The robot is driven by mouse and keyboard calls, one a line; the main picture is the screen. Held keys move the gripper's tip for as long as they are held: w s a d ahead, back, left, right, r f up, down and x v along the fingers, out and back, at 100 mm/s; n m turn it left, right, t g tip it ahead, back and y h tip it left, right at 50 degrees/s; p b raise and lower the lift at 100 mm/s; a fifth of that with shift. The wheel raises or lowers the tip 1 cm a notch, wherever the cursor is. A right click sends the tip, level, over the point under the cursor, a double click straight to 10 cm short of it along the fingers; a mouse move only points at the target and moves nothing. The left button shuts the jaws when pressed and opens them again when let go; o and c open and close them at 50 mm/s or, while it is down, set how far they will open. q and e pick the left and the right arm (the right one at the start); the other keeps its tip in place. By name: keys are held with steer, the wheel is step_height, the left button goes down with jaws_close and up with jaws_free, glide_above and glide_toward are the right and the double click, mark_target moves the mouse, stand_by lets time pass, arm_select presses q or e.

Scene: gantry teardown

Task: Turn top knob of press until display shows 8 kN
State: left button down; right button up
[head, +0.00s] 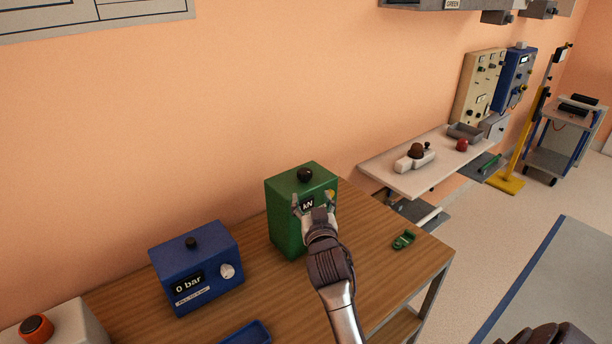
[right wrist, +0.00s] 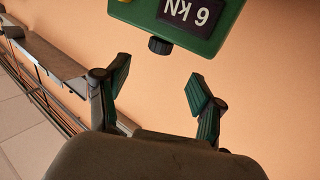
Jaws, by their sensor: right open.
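The green press (head: 286,220) stands upright on the wooden table, with a black knob (head: 305,174) on its top. My right gripper (head: 314,198) is open and empty in front of the press in the head view, hiding part of its front and display. In the right wrist view the press (right wrist: 225,38) appears upside down, and its top knob (right wrist: 160,45) is beyond the open fingers (right wrist: 158,82), apart from them.
A blue box (head: 196,268) showing 0 bar stands left of the press. A box with an orange knob (head: 37,328) is at the far left. A small green part (head: 403,240) lies to the right on the table (head: 375,275). A blue tray (head: 246,333) is at the front.

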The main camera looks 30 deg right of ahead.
mark_target(305, 178)
steer(key=p+x, duration=0.2)
steer(key=x, duration=0.8)
steer(key=shift+w+f, duration=0.1)
steer(key=c, duration=1.1)
steer(key=shift+a+f+m+h+b, duration=0.1)
steer(key=shift+f+m+h+b, duration=0.15)
steer(key=shift+b, duration=1)
steer(key=shift+c, duration=0.2)
steer(key=shift+r+h+b, duration=0.1)
steer(key=shift+h+b, duration=0.15)
steer(key=shift+b, duration=0.05)
steer(key=shift+r+g, duration=0.15)
steer(key=shift+g, duration=0.15)
steer(key=o, duration=1.1)
steer(key=shift+o, duration=0.2)
